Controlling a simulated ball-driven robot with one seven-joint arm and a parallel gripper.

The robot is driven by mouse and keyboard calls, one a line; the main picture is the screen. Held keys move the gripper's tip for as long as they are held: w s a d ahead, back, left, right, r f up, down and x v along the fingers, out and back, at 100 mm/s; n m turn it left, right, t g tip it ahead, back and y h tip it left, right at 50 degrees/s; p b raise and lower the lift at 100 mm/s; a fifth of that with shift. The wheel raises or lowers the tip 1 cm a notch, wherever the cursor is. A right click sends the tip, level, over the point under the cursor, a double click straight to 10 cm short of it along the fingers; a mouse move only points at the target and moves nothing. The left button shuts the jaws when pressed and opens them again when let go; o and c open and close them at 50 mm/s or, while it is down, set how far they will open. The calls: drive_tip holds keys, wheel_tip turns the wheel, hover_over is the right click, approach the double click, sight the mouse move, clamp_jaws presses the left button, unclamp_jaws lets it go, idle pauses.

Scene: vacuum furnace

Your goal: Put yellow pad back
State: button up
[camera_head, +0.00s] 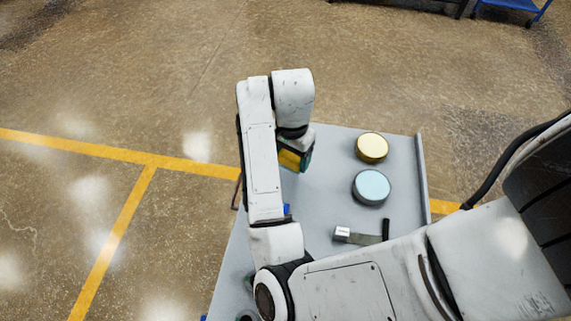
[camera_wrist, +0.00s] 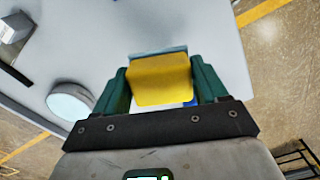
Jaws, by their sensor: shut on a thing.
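The yellow pad (camera_wrist: 160,82) is a block held between the two green fingers of my gripper (camera_wrist: 159,68) in the wrist view. A pale blue strip shows along its far edge. In the head view the yellow pad (camera_head: 290,159) shows at my gripper (camera_head: 297,161), over the left part of the grey table top (camera_head: 330,205). My arm hides part of the pad and the gripper there. The gap between the pad and the table cannot be judged.
A round yellow-topped container (camera_head: 372,147) and a round light blue one (camera_head: 371,186) stand right of my gripper. A tool with a metal block (camera_head: 360,236) lies nearer. A raised edge (camera_head: 423,175) bounds the table's right side. The table between gripper and containers is clear.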

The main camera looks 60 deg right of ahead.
drive_tip(key=shift+w+d+f, duration=0.15)
drive_tip(key=shift+w+f, duration=0.3)
drive_tip(key=shift+f, duration=0.1)
drive_tip(key=shift+w+d+f, duration=0.1)
drive_tip(key=shift+w+f, duration=0.25)
drive_tip(key=shift+f, duration=0.1)
drive_tip(key=shift+w+f+p, duration=0.15)
drive_tip(key=shift+f+p, duration=0.55)
drive_tip(key=shift+f, duration=1.05)
drive_tip(key=o, duration=0.9)
drive_tip(key=shift+o, duration=0.2)
